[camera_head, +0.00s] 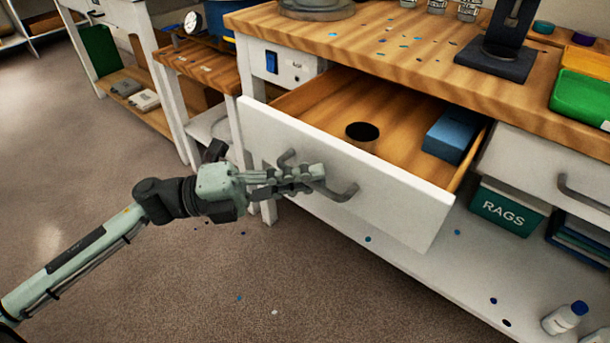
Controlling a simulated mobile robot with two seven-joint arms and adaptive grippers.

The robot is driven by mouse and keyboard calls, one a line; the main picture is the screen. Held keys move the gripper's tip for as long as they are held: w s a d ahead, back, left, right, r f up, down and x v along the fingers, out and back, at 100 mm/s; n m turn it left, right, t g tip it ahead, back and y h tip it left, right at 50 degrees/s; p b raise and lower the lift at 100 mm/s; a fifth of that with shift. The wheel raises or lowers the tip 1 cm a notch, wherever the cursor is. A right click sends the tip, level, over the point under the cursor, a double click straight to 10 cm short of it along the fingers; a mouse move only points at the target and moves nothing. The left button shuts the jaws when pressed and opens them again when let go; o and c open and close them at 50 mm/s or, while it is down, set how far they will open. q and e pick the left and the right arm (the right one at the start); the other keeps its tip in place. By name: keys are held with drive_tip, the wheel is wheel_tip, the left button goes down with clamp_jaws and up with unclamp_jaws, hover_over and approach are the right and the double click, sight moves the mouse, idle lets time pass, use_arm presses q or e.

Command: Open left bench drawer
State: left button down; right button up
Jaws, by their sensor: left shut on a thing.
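The left bench drawer (400,198) has a white front and a wooden inside, and it stands pulled out from under the wooden bench top (400,70). A dark round thing (362,131) and a blue block (452,134) lie inside it. My left gripper (312,177) is shut on the drawer's grey bar handle (345,193), with its fingers around the middle of the bar. My right gripper is not in view.
Another closed drawer with a handle (580,194) is at the right. Below are a green RAGS box (509,208) and a white bottle (565,318) on the low shelf (440,275). The floor (200,290) in front is clear.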

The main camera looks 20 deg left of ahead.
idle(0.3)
use_arm(q)
drive_tip(key=c, duration=1.9)
unclamp_jaws()
drive_tip(key=shift+a, duration=0.15)
drive_tip(key=v, duration=1.2)
drive_tip(key=shift+w, duration=0.1)
